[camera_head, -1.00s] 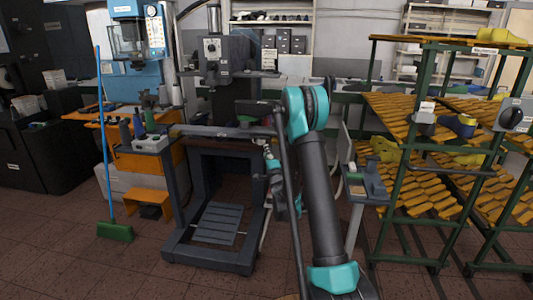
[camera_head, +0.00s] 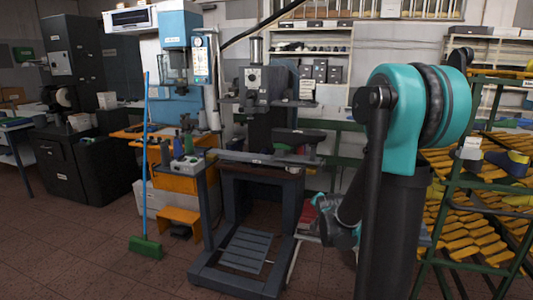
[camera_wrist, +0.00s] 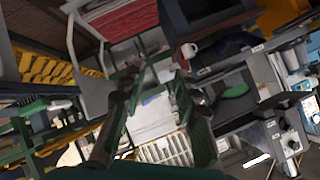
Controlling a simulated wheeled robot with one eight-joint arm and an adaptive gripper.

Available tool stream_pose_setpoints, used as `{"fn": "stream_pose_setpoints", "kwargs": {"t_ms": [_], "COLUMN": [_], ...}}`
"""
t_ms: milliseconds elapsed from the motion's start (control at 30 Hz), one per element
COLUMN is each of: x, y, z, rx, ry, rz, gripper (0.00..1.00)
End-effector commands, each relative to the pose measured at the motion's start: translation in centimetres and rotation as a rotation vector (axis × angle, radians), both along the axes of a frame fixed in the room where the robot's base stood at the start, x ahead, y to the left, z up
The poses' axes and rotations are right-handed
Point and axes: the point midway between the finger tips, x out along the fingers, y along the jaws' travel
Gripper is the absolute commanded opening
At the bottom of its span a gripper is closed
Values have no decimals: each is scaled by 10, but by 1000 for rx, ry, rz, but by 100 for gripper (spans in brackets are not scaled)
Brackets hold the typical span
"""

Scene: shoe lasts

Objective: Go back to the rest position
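My arm rises at the right of the head view, its large teal joint near the camera. A dark link slopes down from it to a smaller teal wrist joint in front of the press. My gripper cannot be made out clearly in the head view. In the wrist view my gripper (camera_wrist: 158,100) shows two dark fingers standing apart, with nothing seen held between them. The wrist view is tilted.
A green-framed rack (camera_head: 452,215) with yellow slatted shelves stands at the right, partly behind my arm. A dark press (camera_head: 262,150) stands in the middle. A blue-handled broom (camera_head: 146,165) with a green head stands left. Tiled floor (camera_head: 70,240) is clear at front left.

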Motion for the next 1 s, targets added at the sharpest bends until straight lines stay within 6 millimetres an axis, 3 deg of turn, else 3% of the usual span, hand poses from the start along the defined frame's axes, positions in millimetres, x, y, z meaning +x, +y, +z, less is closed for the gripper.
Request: {"fn": "stream_pose_setpoints", "kwargs": {"t_ms": [33, 400, 600, 767, 1000], "x": [-23, -188, -263, -292, -297], "y": [-1, 5, 13, 16, 17], "z": [-3, -47, -70, -79, -80], "rx": [-41, -310, -390, -417, -421], "ry": [54, 448, 596, 648, 659], "rz": [25, 335, 524, 607, 625], "gripper": [31, 31, 31, 31, 31]}}
